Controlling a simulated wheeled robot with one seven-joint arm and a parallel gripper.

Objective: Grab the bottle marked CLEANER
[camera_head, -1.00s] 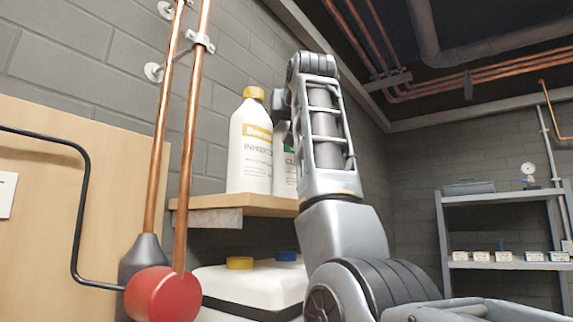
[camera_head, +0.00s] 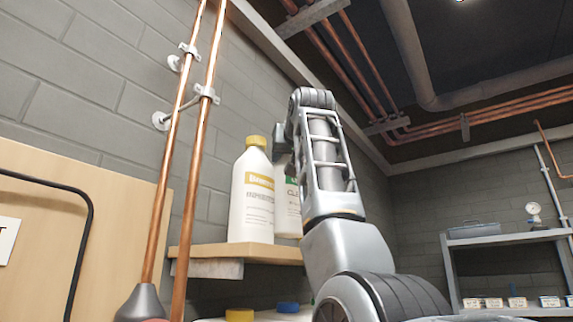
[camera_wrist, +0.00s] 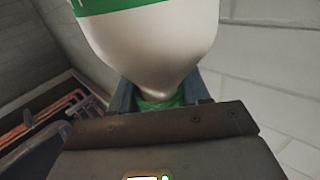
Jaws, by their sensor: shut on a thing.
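The CLEANER bottle (camera_head: 288,208) is white with a green label band, and only part of its lettering shows behind my arm. It stands upright at the shelf, right of a white bottle with a yellow cap and yellow band (camera_head: 252,195). My gripper (camera_wrist: 160,98) is shut on the CLEANER bottle at its green cap (camera_wrist: 160,103). In the wrist view the white bottle body fills the top middle, with the fingers on both sides of the cap. In the head view my arm hides the cap and the fingers.
The wooden shelf (camera_head: 225,252) carries the bottles against a grey block wall. Copper pipes (camera_head: 190,150) run upright left of it. Below are a yellow cap (camera_head: 240,315) and a blue cap (camera_head: 288,308). A metal rack (camera_head: 500,238) stands at far right.

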